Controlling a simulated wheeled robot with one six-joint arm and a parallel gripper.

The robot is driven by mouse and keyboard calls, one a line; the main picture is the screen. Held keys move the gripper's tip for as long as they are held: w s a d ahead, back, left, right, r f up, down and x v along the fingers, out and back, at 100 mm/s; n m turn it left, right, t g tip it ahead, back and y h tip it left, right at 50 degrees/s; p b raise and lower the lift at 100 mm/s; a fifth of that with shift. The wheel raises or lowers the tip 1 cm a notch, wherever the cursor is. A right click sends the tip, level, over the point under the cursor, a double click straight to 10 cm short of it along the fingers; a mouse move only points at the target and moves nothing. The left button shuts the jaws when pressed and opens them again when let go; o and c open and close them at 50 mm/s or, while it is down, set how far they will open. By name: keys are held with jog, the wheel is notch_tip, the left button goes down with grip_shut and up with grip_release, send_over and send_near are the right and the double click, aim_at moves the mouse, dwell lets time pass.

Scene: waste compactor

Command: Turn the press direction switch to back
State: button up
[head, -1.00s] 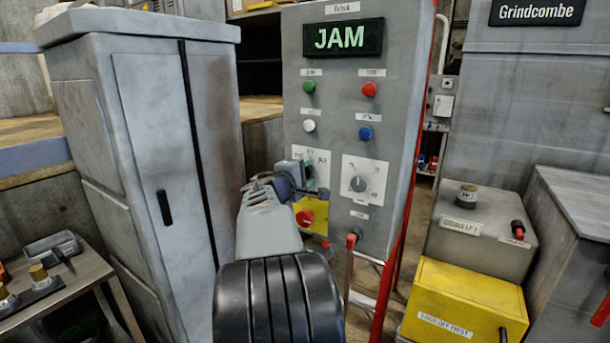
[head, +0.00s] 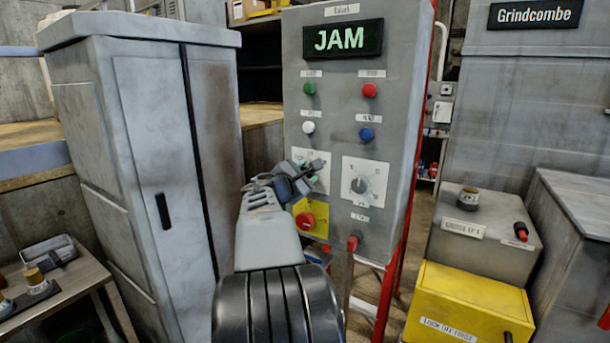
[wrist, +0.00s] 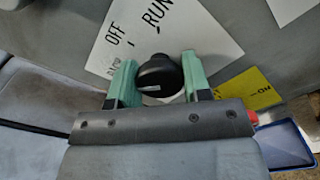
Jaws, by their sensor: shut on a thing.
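My gripper (head: 308,174) is at the left white plate of the grey control panel. In the wrist view its green fingertips (wrist: 156,82) are shut on a black knob (wrist: 158,72), one on each side. A pale pointer line shows on the knob's near side. The knob sits on a white label plate (wrist: 195,38) reading OFF and RUN; a third marking at its left corner is blurred.
The panel's screen (head: 342,39) reads JAM. Green, red, white and blue buttons (head: 366,134) sit above the plates. A red knob on a yellow plate (head: 306,220) is just below my gripper. A tall grey cabinet (head: 150,160) stands close on the left.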

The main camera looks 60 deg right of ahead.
jog(key=shift+n, duration=0.3)
jog(key=o, duration=0.9)
jog(key=a+b, duration=0.2)
jog(key=a, duration=1.1)
jog(key=shift+a, duration=0.4)
